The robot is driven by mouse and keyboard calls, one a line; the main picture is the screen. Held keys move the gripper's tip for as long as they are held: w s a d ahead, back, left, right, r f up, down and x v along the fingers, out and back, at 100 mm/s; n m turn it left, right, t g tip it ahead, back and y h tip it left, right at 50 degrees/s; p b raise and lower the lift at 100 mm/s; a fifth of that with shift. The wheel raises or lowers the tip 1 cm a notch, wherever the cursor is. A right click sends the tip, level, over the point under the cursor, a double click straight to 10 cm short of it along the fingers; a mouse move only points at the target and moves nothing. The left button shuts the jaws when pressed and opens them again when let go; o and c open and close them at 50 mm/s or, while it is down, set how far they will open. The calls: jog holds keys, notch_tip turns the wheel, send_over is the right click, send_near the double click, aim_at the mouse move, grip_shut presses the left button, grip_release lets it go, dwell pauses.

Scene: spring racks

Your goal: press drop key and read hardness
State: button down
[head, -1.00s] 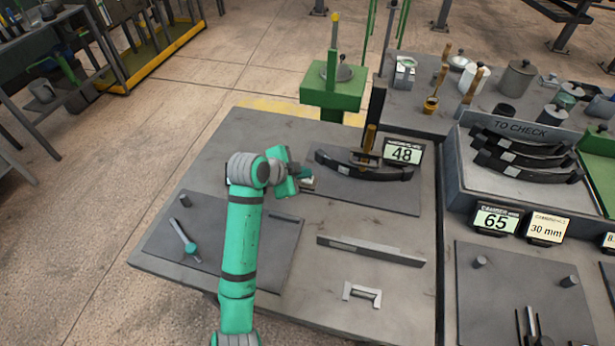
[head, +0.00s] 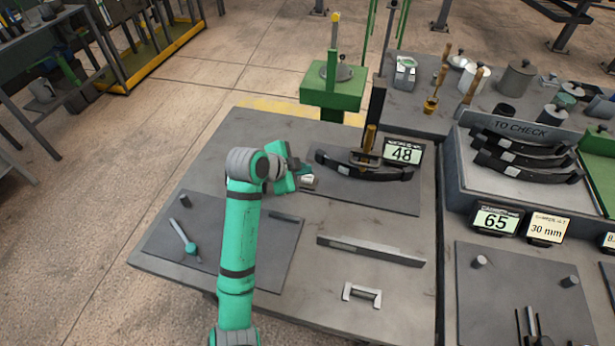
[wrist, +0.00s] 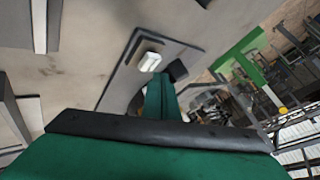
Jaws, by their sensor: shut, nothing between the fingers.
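The hardness display (head: 403,152) at the back of the left table reads 48. My gripper (head: 302,174) is shut and empty beside the key. In the wrist view its green fingers (wrist: 160,92) point toward the key. I cannot tell whether they touch it.
A long bar (head: 370,250) and a small bracket (head: 361,295) lie on the front of the table. A pad with a lever (head: 183,238) is at left. On the right, a TO CHECK rack (head: 515,170) holds dark springs, beside displays reading 65 (head: 496,220) and 30 mm (head: 547,228).

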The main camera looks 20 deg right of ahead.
aim_at(305, 180)
jog(key=shift+r, duration=0.1)
jog(key=shift+r, duration=2.45)
jog(key=shift+s, duration=0.1)
